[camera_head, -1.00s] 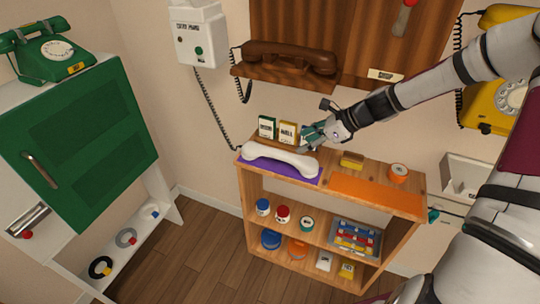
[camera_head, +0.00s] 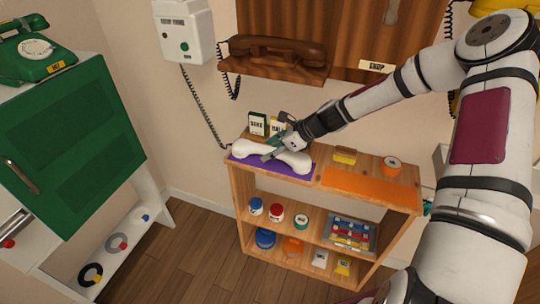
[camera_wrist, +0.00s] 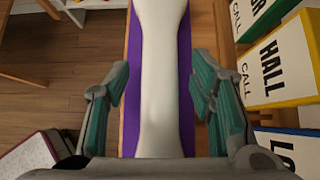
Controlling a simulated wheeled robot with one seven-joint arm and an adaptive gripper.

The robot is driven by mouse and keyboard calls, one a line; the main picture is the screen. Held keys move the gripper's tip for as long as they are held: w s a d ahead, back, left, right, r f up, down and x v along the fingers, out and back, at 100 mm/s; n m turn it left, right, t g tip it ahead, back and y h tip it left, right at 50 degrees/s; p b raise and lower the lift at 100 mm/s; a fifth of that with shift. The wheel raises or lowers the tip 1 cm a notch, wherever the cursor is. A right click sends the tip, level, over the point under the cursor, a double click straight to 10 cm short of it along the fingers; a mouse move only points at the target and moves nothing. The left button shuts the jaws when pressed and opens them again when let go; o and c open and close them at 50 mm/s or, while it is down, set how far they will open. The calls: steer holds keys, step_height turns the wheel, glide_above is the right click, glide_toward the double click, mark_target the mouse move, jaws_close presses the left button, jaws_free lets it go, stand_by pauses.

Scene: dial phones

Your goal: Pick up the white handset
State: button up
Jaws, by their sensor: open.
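The white handset (camera_head: 249,149) lies on a purple mat (camera_head: 302,178) on top of the wooden shelf unit, at its left end. In the wrist view the handset (camera_wrist: 160,70) runs lengthwise up the middle of the picture. My gripper (camera_head: 268,153) is at the handset, over its middle to right part in the head view. In the wrist view my gripper (camera_wrist: 160,100) is open, with one teal-padded finger on each side of the handset's grip. Gaps show between both pads and the handset. My fingers hide part of the handset in the head view.
Small boxes (camera_head: 257,123) stand close behind the handset; in the wrist view the HALL box (camera_wrist: 275,62) is near the right finger. A yellow block (camera_head: 345,155), a tape roll (camera_head: 391,166) and an orange mat (camera_head: 370,187) lie to the right. A brown phone (camera_head: 280,50) hangs above.

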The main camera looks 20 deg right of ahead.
steer(key=shift+w+a+f, duration=0.15)
steer(key=shift+f, duration=0.1)
jaws_close()
steer(key=shift+r, duration=0.1)
